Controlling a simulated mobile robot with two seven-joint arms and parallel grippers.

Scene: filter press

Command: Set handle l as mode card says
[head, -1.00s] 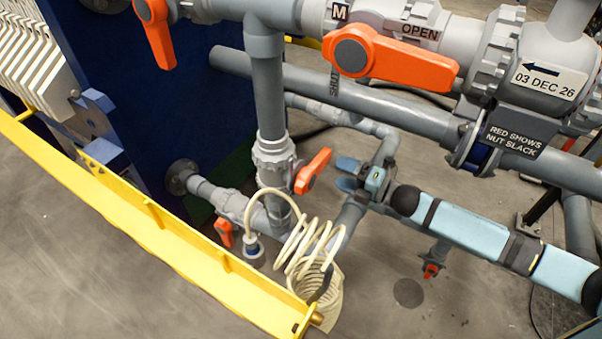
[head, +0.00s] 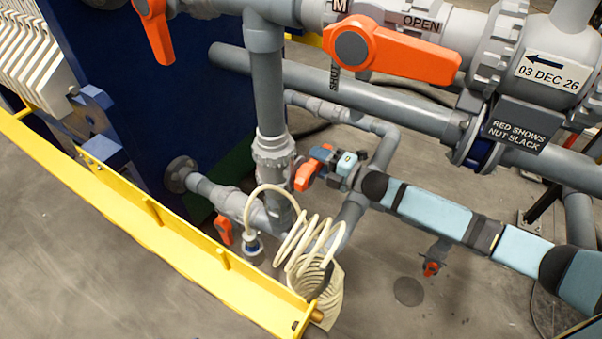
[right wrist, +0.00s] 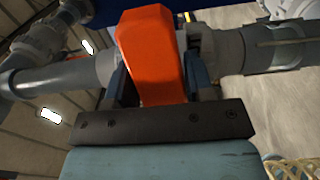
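An orange valve handle (head: 305,177) sits on the grey pipework at the middle of the head view. No letter shows on it, so I cannot tell whether it is handle l. My right gripper (head: 322,160) is at this handle, coming in from the right. In the right wrist view the orange handle (right wrist: 150,55) stands between the two fingers (right wrist: 160,88). The fingers look open around it, with a small dark gap on the left; contact is hard to judge. The mode card is not in view. My left gripper is not in view.
A large orange handle (head: 395,52) by tags M, OPEN and SHUT lies along the upper pipe. Other orange handles hang at the upper left (head: 155,30), low on the pipe (head: 223,229) and below my arm (head: 431,268). A coiled cream hose (head: 305,245) and yellow rail (head: 150,235) are near.

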